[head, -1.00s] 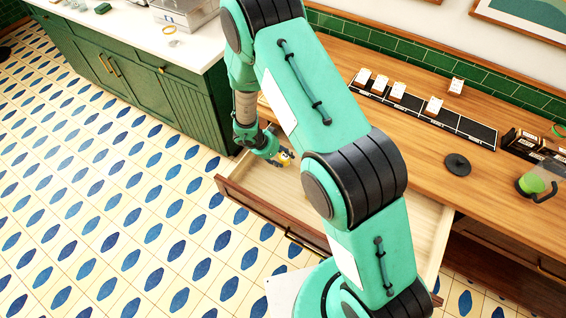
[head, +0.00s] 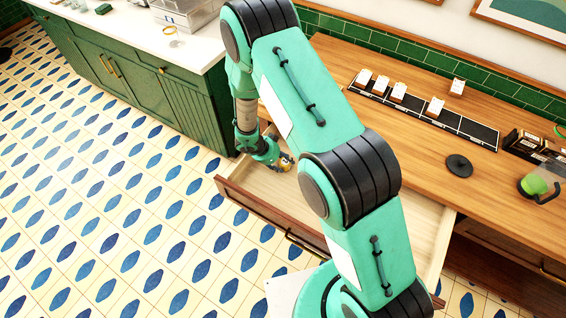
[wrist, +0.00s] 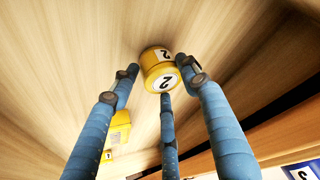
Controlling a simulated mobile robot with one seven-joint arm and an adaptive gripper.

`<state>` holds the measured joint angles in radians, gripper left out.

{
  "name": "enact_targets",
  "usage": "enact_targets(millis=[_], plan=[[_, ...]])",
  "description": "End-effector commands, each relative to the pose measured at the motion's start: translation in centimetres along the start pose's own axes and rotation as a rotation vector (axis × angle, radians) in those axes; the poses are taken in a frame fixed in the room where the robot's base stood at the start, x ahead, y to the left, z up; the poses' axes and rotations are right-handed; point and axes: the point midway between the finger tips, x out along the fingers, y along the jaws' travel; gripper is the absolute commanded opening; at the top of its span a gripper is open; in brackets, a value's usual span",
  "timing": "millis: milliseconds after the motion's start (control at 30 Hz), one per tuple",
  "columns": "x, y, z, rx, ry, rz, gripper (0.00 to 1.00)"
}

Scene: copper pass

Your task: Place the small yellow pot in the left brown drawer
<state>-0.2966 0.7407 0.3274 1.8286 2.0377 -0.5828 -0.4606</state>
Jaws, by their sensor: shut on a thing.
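The small yellow pot (wrist: 159,70) has white labels marked 2 and sits between the blue fingertips of my gripper (wrist: 165,80). My gripper is shut on it. In the head view the pot (head: 286,165) and my gripper (head: 277,160) are at the left part of the open brown drawer (head: 262,207). The drawer has a pale wood inside, and my arm hides its middle. I cannot tell whether the pot touches the drawer floor. A second yellow thing (wrist: 120,128) with a label shows beside the left finger in the wrist view.
A wooden counter (head: 420,150) stands above the drawer. It carries a black strip with cards (head: 425,115), a dark disc (head: 458,165) and a green-topped jug (head: 533,184). A green cabinet (head: 140,95) stands at the left. The tiled floor (head: 100,200) in front is clear.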

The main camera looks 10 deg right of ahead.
Motion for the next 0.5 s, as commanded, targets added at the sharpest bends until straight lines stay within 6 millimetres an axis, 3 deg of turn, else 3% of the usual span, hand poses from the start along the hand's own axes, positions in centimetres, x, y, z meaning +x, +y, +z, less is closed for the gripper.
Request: enact_targets(millis=[133,167,233,500], plan=[[0.2,0.04,0.11,-0.001,0.0,0.001,0.15],[0.19,0.03,0.1,0.0,0.0,0.001,0.51],[0.2,0.04,0.11,0.0,0.0,0.001,0.64],[0.19,0.03,0.1,0.0,0.0,0.001,0.64]])
